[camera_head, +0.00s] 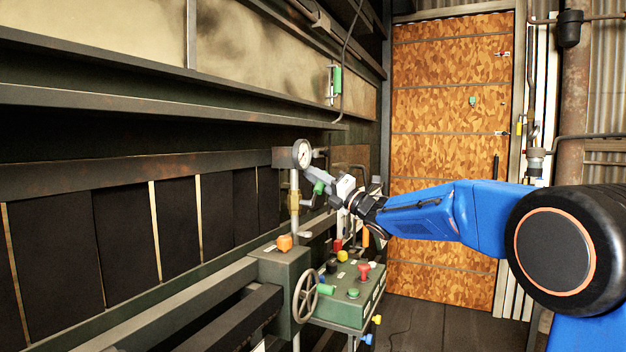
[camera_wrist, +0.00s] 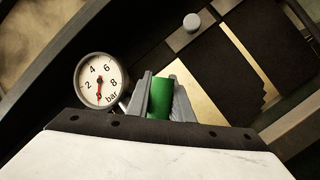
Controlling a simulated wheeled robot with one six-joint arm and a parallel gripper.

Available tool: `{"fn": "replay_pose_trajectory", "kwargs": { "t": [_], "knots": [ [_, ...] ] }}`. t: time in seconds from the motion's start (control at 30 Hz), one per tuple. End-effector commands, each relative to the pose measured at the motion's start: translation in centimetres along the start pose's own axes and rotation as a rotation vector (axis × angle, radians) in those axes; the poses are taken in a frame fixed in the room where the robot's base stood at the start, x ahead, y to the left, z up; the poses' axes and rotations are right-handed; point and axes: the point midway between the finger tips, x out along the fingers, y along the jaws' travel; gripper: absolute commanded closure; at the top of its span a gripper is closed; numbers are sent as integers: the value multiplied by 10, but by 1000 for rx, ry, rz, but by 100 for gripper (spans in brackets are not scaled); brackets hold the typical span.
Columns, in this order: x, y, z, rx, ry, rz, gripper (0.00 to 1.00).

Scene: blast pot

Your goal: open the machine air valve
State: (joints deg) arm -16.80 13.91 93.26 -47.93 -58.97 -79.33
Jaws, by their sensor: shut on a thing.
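The air valve's green handle (camera_head: 319,187) sits beside a vertical pipe with a brass fitting (camera_head: 294,200), below a round pressure gauge (camera_head: 301,154). My gripper (camera_head: 312,180) reaches in from the right and is shut on this handle. In the wrist view the green handle (camera_wrist: 161,98) stands between the two grey fingers of my gripper (camera_wrist: 160,100). The gauge (camera_wrist: 101,81) is just left of the fingers there, marked in bar, with a red needle. The fingers partly hide the handle and the joint behind it.
Below my arm is a green control box (camera_head: 350,300) with several coloured knobs and a handwheel (camera_head: 306,295). An orange knob (camera_head: 285,243) sits left of it. A dark panelled wall runs along the left, and a wood-patterned door (camera_head: 450,120) stands at the back.

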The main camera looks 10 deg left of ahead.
Motion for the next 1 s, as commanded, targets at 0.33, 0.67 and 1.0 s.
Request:
{"fn": "replay_pose_trajectory", "kwargs": {
  "t": [0.33, 0.67, 1.0],
  "knots": [
    [0, 3, -2, -45, 12, 16, 100],
    [0, 3, -2, -44, 13, 16, 70],
    [0, 4, -1, -44, 11, 17, 61]
  ]
}}
